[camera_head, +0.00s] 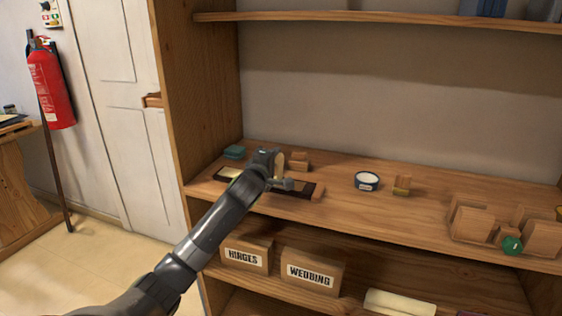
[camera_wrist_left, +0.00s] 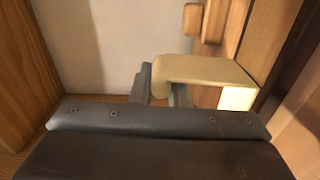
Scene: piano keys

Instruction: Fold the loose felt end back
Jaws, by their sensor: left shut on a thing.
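My left gripper (camera_head: 277,172) is over the dark piece (camera_head: 301,188) on the shelf, which has a pale cream part (camera_head: 228,173) at its left. In the left wrist view the gripper fingers (camera_wrist_left: 160,85) are shut on the near end of a cream felt strip (camera_wrist_left: 205,72). The strip stands raised and curves down at the fingers. It runs right toward a paler cream surface (camera_wrist_left: 238,98). A bit of the felt (camera_head: 280,163) shows beside the gripper in the head view. The arm hides part of the dark piece. My right gripper is not in view.
Small wooden blocks (camera_head: 299,160) stand just behind the gripper, and a teal box (camera_head: 234,152) is at the left. A round blue tin (camera_head: 367,181) and more blocks (camera_head: 470,222) lie to the right. An upper shelf (camera_head: 390,17) runs overhead. A wooden side panel (camera_head: 195,80) bounds the left.

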